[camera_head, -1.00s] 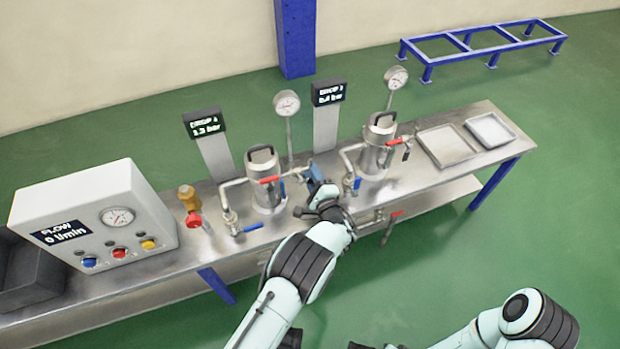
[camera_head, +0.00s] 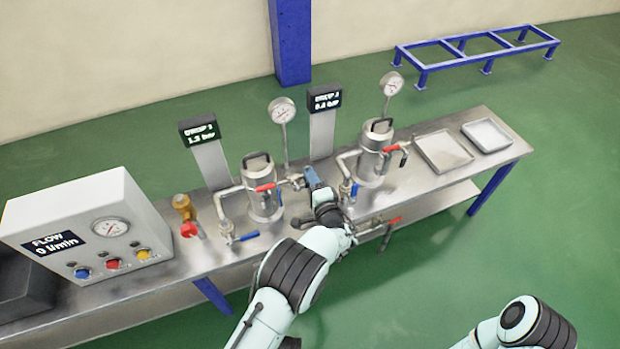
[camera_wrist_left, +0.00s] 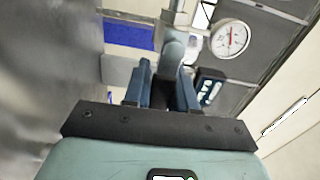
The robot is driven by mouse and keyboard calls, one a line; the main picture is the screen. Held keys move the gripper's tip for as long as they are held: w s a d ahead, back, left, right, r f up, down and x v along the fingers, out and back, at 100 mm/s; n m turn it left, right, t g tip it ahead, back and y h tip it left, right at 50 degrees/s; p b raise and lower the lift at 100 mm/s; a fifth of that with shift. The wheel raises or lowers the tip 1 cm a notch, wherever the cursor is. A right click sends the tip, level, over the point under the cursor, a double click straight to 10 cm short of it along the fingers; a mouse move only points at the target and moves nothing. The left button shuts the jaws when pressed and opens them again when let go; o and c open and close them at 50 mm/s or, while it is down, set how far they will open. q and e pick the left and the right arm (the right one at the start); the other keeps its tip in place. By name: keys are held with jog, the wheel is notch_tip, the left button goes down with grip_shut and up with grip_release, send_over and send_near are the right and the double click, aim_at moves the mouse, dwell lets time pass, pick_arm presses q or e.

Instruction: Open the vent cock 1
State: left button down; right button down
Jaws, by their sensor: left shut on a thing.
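The vent cock 1 (camera_head: 296,181) appears to be the grey metal fitting on the side pipe at the right of the left steel pot (camera_head: 262,204); no label on it can be read. My left gripper (camera_head: 311,178) is at the end of this fitting, its blue fingers shut on it. In the left wrist view a grey rounded metal piece (camera_wrist_left: 172,52) lies between the fingers of my left gripper (camera_wrist_left: 162,85). The fingers and wrist hide part of the fitting. My right gripper is out of view; only part of its arm shows at the lower right.
A red lever (camera_head: 265,187) and a blue lever (camera_head: 248,237) are by the left pot. A gauge (camera_head: 281,111) and two displays (camera_head: 199,130) stand behind. The right pot (camera_head: 372,158), with its pipes, is close to my left arm. A white flow box (camera_head: 90,235) is at left.

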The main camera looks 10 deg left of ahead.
pick_arm(q)
jog(key=shift+d, duration=0.15)
jog(key=c, duration=1)
grip_release()
jog(key=p+v, duration=0.2)
jog(key=v, duration=1.1)
jog(key=shift+s+p, duration=0.2)
jog(key=shift+p, duration=0.2)
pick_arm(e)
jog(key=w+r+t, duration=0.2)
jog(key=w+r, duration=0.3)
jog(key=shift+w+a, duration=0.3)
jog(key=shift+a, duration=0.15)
pick_arm(q)
jog(key=shift+d, duration=0.1)
